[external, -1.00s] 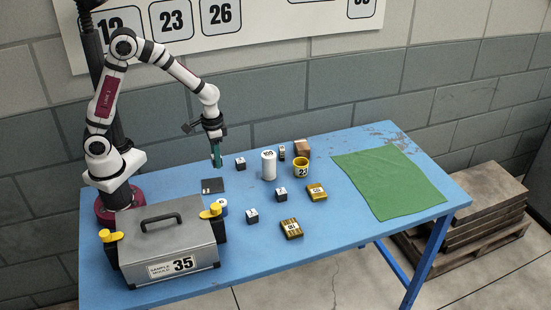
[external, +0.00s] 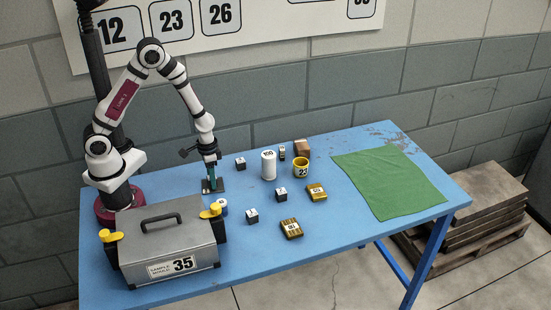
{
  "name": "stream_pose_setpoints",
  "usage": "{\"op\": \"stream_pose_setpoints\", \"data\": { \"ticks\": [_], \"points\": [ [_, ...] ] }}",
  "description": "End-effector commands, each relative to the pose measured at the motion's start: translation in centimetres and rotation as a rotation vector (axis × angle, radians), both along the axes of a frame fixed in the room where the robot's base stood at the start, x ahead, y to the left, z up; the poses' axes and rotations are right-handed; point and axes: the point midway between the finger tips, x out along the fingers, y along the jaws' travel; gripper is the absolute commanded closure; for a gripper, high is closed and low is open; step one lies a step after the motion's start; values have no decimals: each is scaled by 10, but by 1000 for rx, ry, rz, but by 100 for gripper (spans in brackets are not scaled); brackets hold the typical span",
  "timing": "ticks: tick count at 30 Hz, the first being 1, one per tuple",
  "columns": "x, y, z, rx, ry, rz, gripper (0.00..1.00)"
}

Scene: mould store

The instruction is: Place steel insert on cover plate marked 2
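My gripper (external: 211,186) has teal fingers that point straight down onto a flat dark plate (external: 221,187) on the left of the blue table. The fingertips are at or just above the plate. The view is too small to show whether they are apart, or whether anything is between them. Three small dark cubes with pale marked faces stand on the table: one at the back (external: 240,164), one in the middle (external: 281,194) and one nearer the front (external: 252,216). Their numbers are too small to read, and I cannot tell which thing is the steel insert or the plate marked 2.
A grey case marked 35 (external: 168,245) with yellow latches stands at the front left; a round white-and-blue item (external: 222,207) is beside it. A green cloth (external: 387,184) lies flat.

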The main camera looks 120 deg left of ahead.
Motion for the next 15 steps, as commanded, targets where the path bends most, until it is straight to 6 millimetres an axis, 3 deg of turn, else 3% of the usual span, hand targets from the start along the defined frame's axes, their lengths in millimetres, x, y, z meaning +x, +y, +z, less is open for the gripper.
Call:
{"op": "stream_pose_setpoints", "data": {
  "ticks": [1, 4, 12, 15],
  "points": [
    [0, 0, 0, 0, 0, 0, 46],
    [0, 0, 0, 0, 0, 0, 31],
    [0, 0, 1, 1, -1, 0, 31],
    [0, 0, 10, 1, -1, -1, 31]
  ]
}}
